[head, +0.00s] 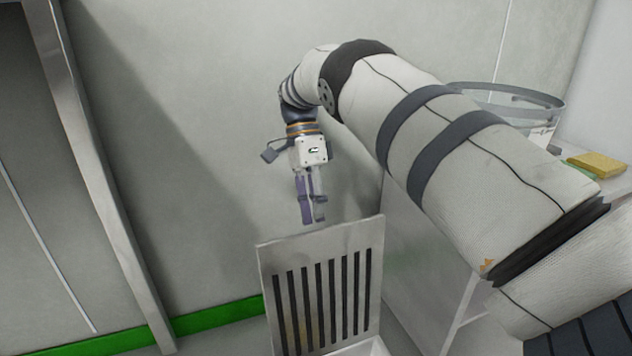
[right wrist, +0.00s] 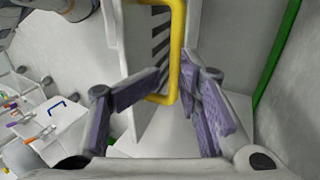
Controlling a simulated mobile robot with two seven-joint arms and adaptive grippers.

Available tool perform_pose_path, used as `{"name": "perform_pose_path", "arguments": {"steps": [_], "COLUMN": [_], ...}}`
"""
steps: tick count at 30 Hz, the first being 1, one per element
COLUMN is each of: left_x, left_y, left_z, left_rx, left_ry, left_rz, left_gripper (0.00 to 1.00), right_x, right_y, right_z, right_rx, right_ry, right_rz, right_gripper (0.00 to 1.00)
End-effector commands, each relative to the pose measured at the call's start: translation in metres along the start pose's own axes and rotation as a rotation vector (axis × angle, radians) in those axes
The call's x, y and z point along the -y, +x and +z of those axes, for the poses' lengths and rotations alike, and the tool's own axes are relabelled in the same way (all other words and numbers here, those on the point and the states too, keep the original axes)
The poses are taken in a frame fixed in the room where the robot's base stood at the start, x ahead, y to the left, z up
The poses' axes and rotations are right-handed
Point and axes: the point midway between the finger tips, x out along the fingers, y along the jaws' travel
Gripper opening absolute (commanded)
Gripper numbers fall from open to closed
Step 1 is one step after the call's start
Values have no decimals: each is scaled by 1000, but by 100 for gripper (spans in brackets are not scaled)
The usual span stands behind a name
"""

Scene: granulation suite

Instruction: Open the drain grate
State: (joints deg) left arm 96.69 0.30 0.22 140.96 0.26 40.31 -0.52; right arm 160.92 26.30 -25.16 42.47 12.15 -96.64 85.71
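The drain grate (head: 265,290) is a pale metal panel with several dark slots. It stands raised, nearly upright, at the bottom middle of the head view. Its slotted panel (right wrist: 134,45) also shows at the top of the right wrist view, with a yellow bar handle (right wrist: 177,45) in front of it. My right gripper (head: 312,221) is just above the grate's top edge in the head view. In the right wrist view its fingers (right wrist: 173,85) are spread, with the handle in line between them; I cannot tell whether they touch it. My left gripper is not in view.
A white bench (head: 610,180) with a yellow block (head: 597,163) and a round clear-sided vessel (head: 510,100) is at the right. A green strip (head: 215,318) runs along the wall foot. A metal post (head: 100,190) stands at the left.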

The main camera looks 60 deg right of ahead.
Motion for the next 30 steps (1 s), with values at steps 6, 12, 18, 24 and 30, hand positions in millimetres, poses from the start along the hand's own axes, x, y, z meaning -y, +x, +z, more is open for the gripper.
{"name": "perform_pose_path", "arguments": {"steps": [6, 12, 18, 24, 30], "left_x": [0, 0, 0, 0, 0], "left_y": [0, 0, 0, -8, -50], "left_z": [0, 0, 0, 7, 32], "left_rx": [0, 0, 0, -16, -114], "left_ry": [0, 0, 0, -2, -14], "left_rz": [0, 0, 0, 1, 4], "left_gripper": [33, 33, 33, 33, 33], "right_x": [-19, -23, -22, -33, -83], "right_y": [-37, -43, -43, -59, -138], "right_z": [0, 0, 0, -1, -7], "right_rx": [0, 0, 0, 5, 39], "right_ry": [0, 0, 0, -2, -20], "right_rz": [-1, 0, 0, -9, -66], "right_gripper": [31, 31, 31, 31, 31]}}
